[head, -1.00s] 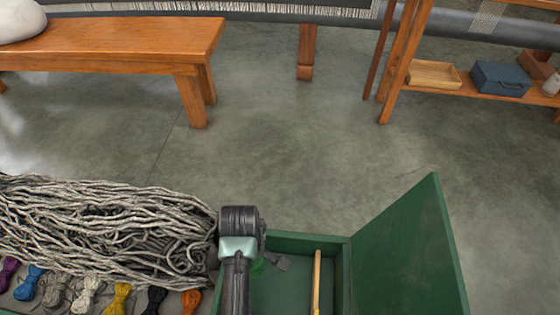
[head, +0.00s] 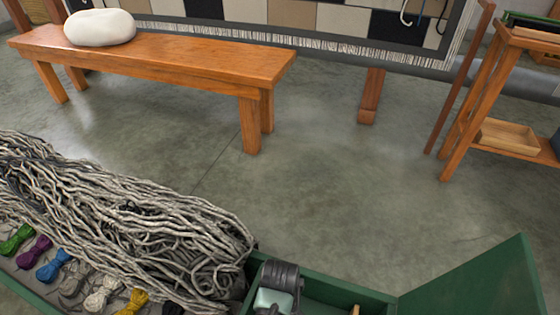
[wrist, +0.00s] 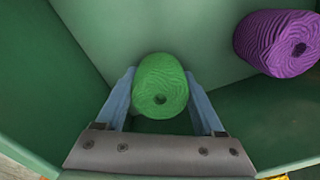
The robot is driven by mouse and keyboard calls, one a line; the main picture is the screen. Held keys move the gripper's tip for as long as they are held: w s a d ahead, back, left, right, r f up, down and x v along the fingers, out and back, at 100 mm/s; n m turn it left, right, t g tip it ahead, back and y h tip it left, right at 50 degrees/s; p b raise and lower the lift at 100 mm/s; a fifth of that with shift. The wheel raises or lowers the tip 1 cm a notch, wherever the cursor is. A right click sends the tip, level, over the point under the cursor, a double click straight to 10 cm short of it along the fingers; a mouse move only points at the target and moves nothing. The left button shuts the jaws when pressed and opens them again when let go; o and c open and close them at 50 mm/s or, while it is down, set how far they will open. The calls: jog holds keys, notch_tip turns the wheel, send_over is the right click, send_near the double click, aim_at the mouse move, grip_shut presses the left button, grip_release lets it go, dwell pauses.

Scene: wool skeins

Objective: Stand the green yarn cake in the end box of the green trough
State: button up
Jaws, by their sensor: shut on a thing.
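The green yarn cake (wrist: 160,82) is between the two fingers of my gripper (wrist: 163,95) in the wrist view, with its end hole facing the camera. My gripper is shut on it, a finger on each side. The cake is inside the green trough (wrist: 105,35), close to its walls. I cannot tell whether it touches the floor. In the head view the green trough (head: 325,288) is at the bottom edge with my wrist over its left end. The fingers and the cake are hidden there.
A purple yarn cake (wrist: 275,42) lies right of the green one in the wrist view. The trough's green lid (head: 485,280) stands open at right. A heap of grey yarn (head: 120,215) and several small coloured skeins (head: 52,265) lie left. A bench (head: 165,55) stands behind on open floor.

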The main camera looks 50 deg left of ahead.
jog(key=o, duration=1.4)
jog(key=shift+f, duration=0.1)
jog(key=shift+c, duration=0.2)
notch_tip(320, 180, up, 12)
jog(key=p, duration=0.7)
jog(key=shift+r, duration=0.2)
